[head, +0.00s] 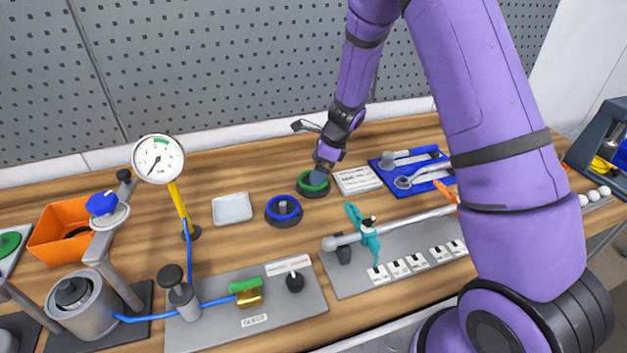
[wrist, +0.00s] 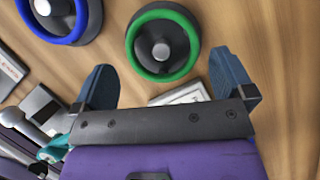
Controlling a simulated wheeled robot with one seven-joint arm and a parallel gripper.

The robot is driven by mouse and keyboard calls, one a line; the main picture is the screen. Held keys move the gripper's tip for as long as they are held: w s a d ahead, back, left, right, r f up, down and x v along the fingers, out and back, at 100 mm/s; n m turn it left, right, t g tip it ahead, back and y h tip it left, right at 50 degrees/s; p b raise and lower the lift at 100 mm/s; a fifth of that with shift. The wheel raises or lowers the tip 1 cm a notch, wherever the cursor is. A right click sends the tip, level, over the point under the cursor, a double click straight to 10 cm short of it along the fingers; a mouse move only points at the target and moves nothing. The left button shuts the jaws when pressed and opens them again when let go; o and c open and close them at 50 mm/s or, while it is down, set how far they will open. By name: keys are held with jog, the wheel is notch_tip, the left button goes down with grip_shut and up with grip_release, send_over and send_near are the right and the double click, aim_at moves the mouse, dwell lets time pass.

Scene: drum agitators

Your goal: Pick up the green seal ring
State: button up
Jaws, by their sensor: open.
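The green seal ring (head: 305,188) sits on a dark round holder with a central post on the wooden bench, partly hidden behind my gripper in the head view. In the wrist view the green ring (wrist: 192,63) lies just beyond the fingertips, roughly between their lines, around a silver-tipped post. My gripper (head: 322,178) is open and empty; its two blue-grey fingers (wrist: 165,72) are spread wide in the wrist view. I cannot tell exactly how high the fingers are above the ring.
A similar holder with a blue ring (head: 283,221) stands to the left, also in the wrist view (wrist: 72,33). A white card (head: 358,180) and a blue tool tray (head: 388,177) lie to the right. A white dish (head: 232,221) is further left. A pressure gauge (head: 158,160) stands at left.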

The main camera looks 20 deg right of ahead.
jog(key=shift+x, duration=1.7)
jog(key=shift+d, duration=0.2)
jog(key=c, duration=0.7)
jog(key=shift+o, duration=0.2)
